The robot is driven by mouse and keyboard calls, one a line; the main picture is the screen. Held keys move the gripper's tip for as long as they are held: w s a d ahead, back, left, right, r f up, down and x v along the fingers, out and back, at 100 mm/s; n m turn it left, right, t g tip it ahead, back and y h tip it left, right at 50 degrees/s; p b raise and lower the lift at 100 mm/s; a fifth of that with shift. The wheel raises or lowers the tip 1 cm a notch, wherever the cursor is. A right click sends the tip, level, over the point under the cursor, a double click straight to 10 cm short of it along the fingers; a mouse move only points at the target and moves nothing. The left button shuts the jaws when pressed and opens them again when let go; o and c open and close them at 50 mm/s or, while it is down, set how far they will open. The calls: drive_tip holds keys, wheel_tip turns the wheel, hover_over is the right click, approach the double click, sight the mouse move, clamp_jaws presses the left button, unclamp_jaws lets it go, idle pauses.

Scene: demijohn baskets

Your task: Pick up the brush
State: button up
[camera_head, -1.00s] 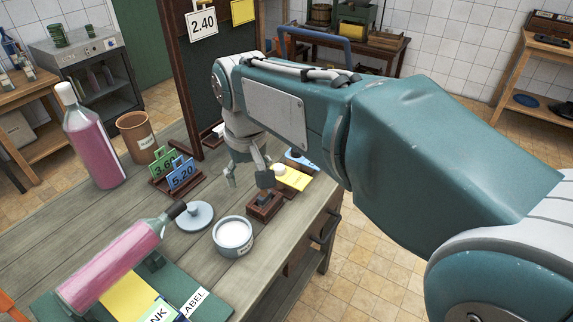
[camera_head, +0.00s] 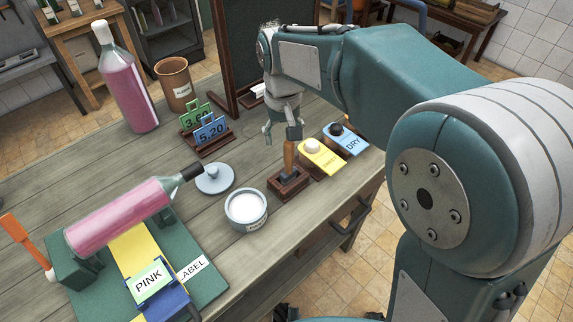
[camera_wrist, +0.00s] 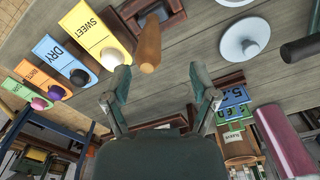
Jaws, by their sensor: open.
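The brush's brown wooden handle (camera_head: 289,153) stands upright in a dark brown block (camera_head: 283,187) on the workbench; its bristles are hidden. It also shows in the wrist view (camera_wrist: 149,46), with its rounded end towards me. My gripper (camera_head: 280,132) is open and empty beside the handle's upper end. In the wrist view my gripper (camera_wrist: 167,85) has its fingers spread wide. There the handle appears beyond the fingertips, nearer the left finger. I cannot tell whether a finger touches it.
An open white pot (camera_head: 246,208) and a grey lid (camera_head: 214,178) stand beside the block. Yellow SWEET (camera_head: 321,160) and blue DRY (camera_head: 353,144) stamp cards lie right of it. Price cards (camera_head: 211,131) stand left of my gripper. A pink bottle (camera_head: 125,85) stands farther back.

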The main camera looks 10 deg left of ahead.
sight(288, 153)
drive_tip(key=shift+d+f, duration=0.3)
drive_tip(key=shift+d, duration=0.05)
drive_tip(key=f, duration=0.1)
drive_tip(key=d+f, duration=0.1)
drive_tip(key=f, duration=0.1)
drive_tip(key=shift+f, duration=0.3)
drive_tip(key=shift+a+f, duration=0.1)
drive_tip(key=shift+f, duration=0.3)
drive_tip(key=shift+a+f, duration=0.25)
drive_tip(key=shift+a, duration=0.05)
drive_tip(key=shift+d, duration=0.25)
clamp_jaws()
